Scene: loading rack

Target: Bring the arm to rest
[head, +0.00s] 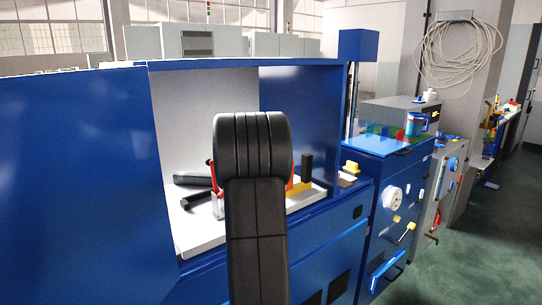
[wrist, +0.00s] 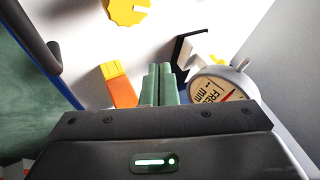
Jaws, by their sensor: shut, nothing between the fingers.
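My gripper (wrist: 160,80) shows in the wrist view as two greenish fingers pressed together with nothing between them. In the head view my black arm rises in front of the blue loading bay and hides the gripper. In the wrist view an orange block (wrist: 119,88) lies just left of the fingers. A round dial gauge (wrist: 222,92) is close on the right. A black and white angled piece (wrist: 187,50) is just beyond the fingers. A yellow round part (wrist: 127,10) is at the top edge.
The bay's white floor (head: 200,234) holds a black part (head: 192,179) on the left and an upright black block (head: 306,167) on the right. The blue side panel (head: 75,180) stands at left. A blue cabinet (head: 376,146) with knobs and handles stands at right. Green floor is open at far right.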

